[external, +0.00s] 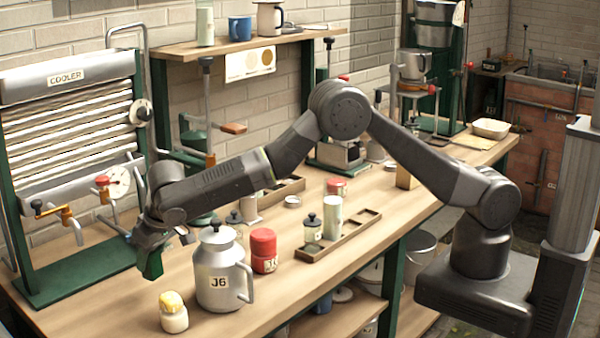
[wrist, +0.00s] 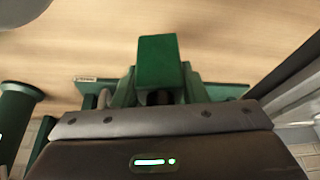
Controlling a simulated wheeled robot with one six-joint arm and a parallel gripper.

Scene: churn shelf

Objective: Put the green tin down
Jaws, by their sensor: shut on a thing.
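The green tin (wrist: 157,62) is a small box with a flat face, held out from my gripper (wrist: 158,92) in the wrist view. In the external view the tin (external: 153,265) hangs under my gripper (external: 152,245), left of the J6 can. My gripper is shut on the tin. It seems to be above the wooden bench top, but I cannot tell how high. The fingertips are partly hidden by the tin and the wrist housing.
A metal can marked J6 (external: 220,272) stands right of the tin. A small jar with a yellow top (external: 173,312) is in front, and a red tin (external: 263,251) is farther right. The cooler (external: 75,130) on its green base stands behind at left.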

